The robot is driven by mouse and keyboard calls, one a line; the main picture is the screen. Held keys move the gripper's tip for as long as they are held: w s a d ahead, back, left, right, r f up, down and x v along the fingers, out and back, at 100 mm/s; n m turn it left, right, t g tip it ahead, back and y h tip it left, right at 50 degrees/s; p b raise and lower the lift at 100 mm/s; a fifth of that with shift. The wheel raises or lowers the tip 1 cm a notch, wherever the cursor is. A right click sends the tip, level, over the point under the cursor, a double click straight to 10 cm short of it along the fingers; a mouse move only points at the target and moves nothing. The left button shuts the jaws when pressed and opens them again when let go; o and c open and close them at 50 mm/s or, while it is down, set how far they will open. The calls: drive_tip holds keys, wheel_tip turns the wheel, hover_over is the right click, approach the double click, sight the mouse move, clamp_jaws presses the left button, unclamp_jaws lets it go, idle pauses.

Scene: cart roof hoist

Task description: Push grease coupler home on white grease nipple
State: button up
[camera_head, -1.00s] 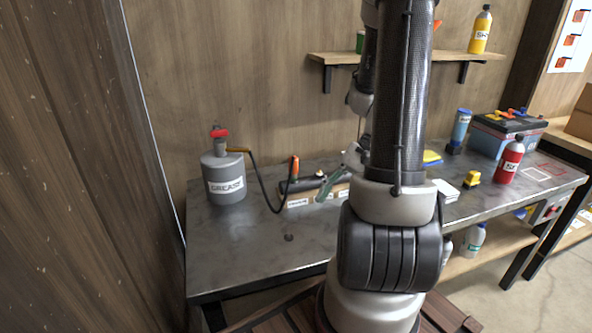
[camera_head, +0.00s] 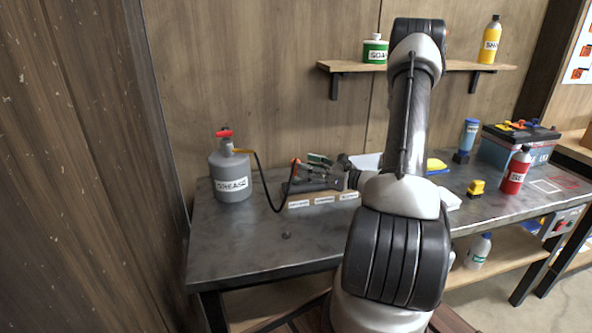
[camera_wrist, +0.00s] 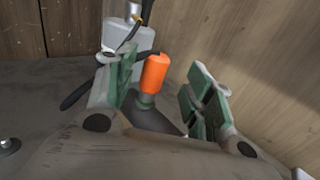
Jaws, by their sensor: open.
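The orange grease coupler (camera_head: 295,166) stands at the left end of the labelled block (camera_head: 322,200), on the end of a black hose. In the wrist view the orange coupler (camera_wrist: 154,75) is upright, with a green collar under it. My gripper (camera_head: 314,166) is open, just right of the coupler in the head view. In the wrist view my gripper (camera_wrist: 163,85) has its green-padded fingers on either side of the coupler, nearer the left finger, with a clear gap at the right. I cannot make out the white nipple; how the coupler is seated is hidden.
The grey grease pot (camera_head: 232,178) with a red top stands at the left on the dark metal bench (camera_head: 245,240). The black hose (camera_head: 267,190) loops from it. A small dark knob (camera_head: 287,235) sits in front. A red bottle (camera_head: 515,172) and a battery (camera_head: 500,148) are right.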

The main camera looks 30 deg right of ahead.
sight(296, 160)
drive_tip(key=w+a, duration=0.1)
drive_tip(key=w+a+r, duration=0.1)
drive_tip(key=w, duration=0.1)
drive_tip(key=shift+w+a, duration=0.1)
drive_tip(key=shift+a, duration=0.1)
drive_tip(key=shift+w+a, duration=0.2)
drive_tip(key=shift+w, duration=0.25)
clamp_jaws()
